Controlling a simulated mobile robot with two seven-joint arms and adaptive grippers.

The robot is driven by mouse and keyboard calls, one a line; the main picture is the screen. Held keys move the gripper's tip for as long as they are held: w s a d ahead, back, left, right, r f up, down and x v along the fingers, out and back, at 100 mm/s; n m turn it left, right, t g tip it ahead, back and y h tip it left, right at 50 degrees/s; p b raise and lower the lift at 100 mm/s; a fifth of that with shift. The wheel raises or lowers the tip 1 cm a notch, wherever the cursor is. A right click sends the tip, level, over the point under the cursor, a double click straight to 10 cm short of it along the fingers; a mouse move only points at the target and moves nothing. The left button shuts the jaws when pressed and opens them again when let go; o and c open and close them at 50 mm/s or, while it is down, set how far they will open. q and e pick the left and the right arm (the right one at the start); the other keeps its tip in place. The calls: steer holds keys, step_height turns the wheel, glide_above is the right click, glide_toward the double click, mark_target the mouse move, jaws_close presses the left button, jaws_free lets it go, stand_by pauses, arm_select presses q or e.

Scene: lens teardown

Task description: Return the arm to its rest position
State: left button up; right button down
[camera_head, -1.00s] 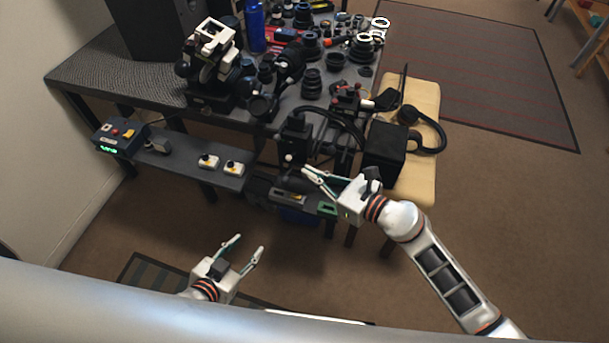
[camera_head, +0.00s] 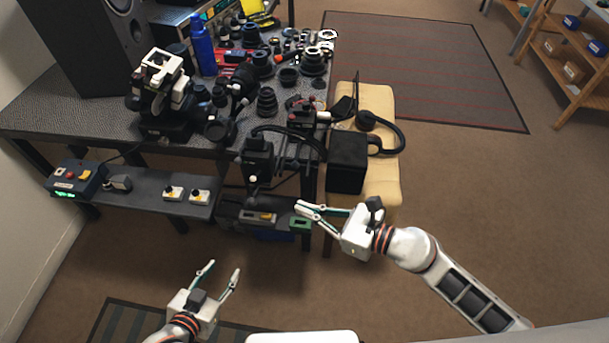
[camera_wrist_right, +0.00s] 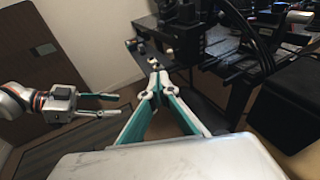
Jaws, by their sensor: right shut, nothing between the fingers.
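My right gripper (camera_head: 311,214) is held in front of the workbench, over the floor near the bench's lower right corner, with its fingers pointing left. It is empty, and in the right wrist view its fingertips (camera_wrist_right: 158,84) meet. My left gripper (camera_head: 222,277) is low at the bottom left, its two fingers spread apart with nothing between them. It also shows in the right wrist view (camera_wrist_right: 106,104) at the left, apart from my right gripper.
The dark workbench (camera_head: 60,103) holds a microscope-like device (camera_head: 163,95), a blue bottle (camera_head: 202,45) and several lens parts. A lower shelf (camera_head: 145,200) carries a control box (camera_head: 76,178). A wooden stool (camera_head: 382,180) with a black box (camera_head: 347,162) stands close to my right gripper.

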steer(key=w+d+f+m+t+h, duration=0.1)
steer(key=d+m+t+h, duration=0.3)
steer(key=m, duration=0.9)
steer(key=d+f+m+t+h, duration=0.1)
steer(key=d+m+t+h, duration=0.15)
steer(key=d+m, duration=0.7)
steer(key=s+d+f+m+g+h, duration=0.2)
steer(key=s+f+m, duration=0.3)
steer(key=m, duration=0.5)
steer(key=s+d+f+m+g+h, duration=0.2)
steer(key=s+f+m, duration=0.3)
steer(key=f+m, duration=0.3)
steer(key=m, duration=0.2)
steer(key=shift+s+d+f+m, duration=0.15)
steer(key=shift+d+f+m, duration=0.1)
steer(key=shift+d+m, duration=0.1)
steer(key=shift+a, duration=0.1)
